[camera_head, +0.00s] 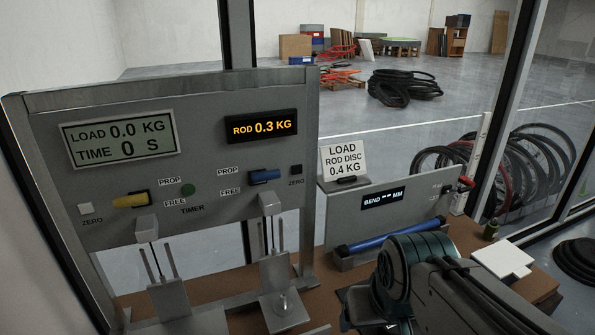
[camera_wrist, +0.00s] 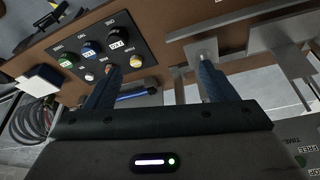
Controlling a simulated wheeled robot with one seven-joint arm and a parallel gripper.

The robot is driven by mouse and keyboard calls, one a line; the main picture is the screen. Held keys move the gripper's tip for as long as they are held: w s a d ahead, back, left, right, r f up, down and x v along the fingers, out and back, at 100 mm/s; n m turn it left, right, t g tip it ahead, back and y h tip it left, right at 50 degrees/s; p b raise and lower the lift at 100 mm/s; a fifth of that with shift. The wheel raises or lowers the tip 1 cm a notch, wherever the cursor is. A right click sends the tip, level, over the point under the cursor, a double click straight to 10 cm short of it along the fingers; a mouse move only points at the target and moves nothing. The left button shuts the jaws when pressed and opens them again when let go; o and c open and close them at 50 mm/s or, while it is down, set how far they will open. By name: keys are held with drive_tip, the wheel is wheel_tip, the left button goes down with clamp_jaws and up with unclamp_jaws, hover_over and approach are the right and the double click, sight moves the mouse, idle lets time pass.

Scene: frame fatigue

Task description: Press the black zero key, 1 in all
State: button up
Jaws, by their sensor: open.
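The black zero key (camera_head: 296,169) is a small dark square at the right end of the upright grey panel (camera_head: 210,220). Its ZERO label is just below it, and the blue lever (camera_head: 264,176) is to its left. An amber display (camera_head: 262,126) above reads ROD 0.3 KG. A white zero key (camera_head: 86,208) is at the panel's far left. In the wrist view my gripper (camera_wrist: 158,68) is open, with its two blue fingers apart and nothing seen held. In the head view my arm is at the lower right, and its fingertips cannot be made out. I cannot find the black key in the wrist view.
A grey display (camera_head: 118,139) reads LOAD 0.0 KG, TIME 0 S. A yellow lever (camera_head: 131,200) and green timer button (camera_head: 188,190) are on the panel. A blue rod (camera_head: 390,236) lies right of it. The wrist view shows a black board (camera_wrist: 95,50) with several knobs.

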clamp_jaws()
idle(1.5)
